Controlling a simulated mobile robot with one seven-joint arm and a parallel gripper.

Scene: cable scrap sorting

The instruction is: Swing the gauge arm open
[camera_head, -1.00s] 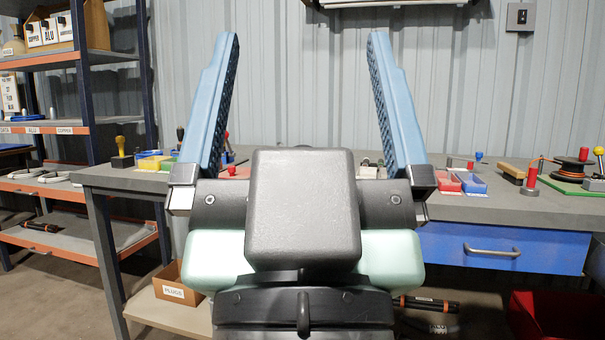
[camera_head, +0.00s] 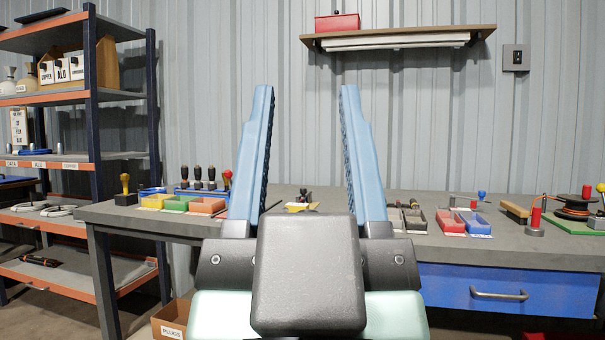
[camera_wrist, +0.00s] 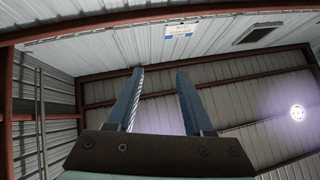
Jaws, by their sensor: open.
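My gripper (camera_head: 307,88) stands in the middle of the head view, its two blue fingers pointing up, apart, with nothing between them. In the wrist view my gripper (camera_wrist: 160,72) points toward the ceiling and upper walls. A small fixture with a blue ball knob (camera_head: 482,194) and a thin grey bar (camera_head: 462,197) stands at the back right of the workbench, behind a red and a blue tray. It may be the gauge arm, but it is too small to tell. My gripper is well apart from it, to its left. My gripper hides part of the bench middle.
The grey workbench (camera_head: 400,240) spans the view. Coloured bins (camera_head: 175,203) and several dark-handled tools stand left; a cable reel (camera_head: 574,206) and red-topped post (camera_head: 535,220) stand right. A shelf rack (camera_head: 92,120) is at far left, a wall shelf (camera_head: 400,36) above.

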